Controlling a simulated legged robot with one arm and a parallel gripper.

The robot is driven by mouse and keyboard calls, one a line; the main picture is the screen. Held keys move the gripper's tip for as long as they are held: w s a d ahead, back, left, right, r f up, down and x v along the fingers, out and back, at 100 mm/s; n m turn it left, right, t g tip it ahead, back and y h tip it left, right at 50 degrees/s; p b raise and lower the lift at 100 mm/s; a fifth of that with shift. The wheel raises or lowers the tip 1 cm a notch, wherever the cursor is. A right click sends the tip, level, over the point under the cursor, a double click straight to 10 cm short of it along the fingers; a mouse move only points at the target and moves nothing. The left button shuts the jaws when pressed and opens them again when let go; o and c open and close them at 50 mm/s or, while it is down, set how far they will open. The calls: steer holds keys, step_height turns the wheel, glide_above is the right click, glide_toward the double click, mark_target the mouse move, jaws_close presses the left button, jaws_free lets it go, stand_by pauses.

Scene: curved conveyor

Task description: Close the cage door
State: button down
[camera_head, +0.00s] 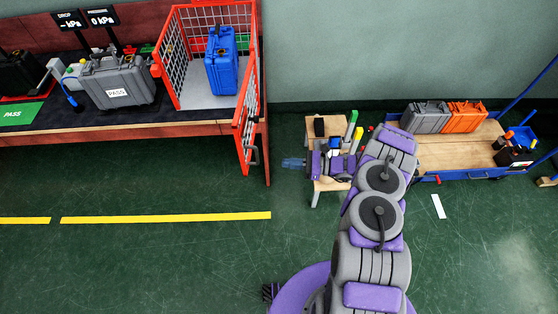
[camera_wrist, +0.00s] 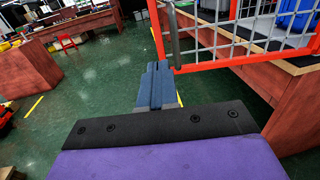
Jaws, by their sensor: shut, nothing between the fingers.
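The cage (camera_head: 171,60) is an orange-red frame with pale mesh at the right end of the bench. Its door (camera_head: 247,118) stands open, swung out past the bench's front edge. A grey handle (camera_head: 254,156) sits near the door's free end. A blue case (camera_head: 221,65) stands upright inside the cage. My gripper (camera_head: 287,163) is shut and empty, just right of the handle with a small gap. In the wrist view, my gripper (camera_wrist: 154,68) points forward, just left of the handle (camera_wrist: 173,35) and the door's orange lower rail (camera_wrist: 240,60).
A small wooden stool (camera_head: 313,130) stands under my forearm. A blue-framed cart (camera_head: 440,152) carries grey and orange cases at the right. The floor before the bench is clear.

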mark_target(245, 160)
steer(key=a, duration=0.4)
steer(key=w+a+b, duration=0.1)
steer(key=a, duration=0.4)
steer(key=w+a+b, duration=0.1)
steer(key=a, duration=0.3)
steer(key=shift+w+a, duration=0.1)
steer(key=shift+a, duration=0.15)
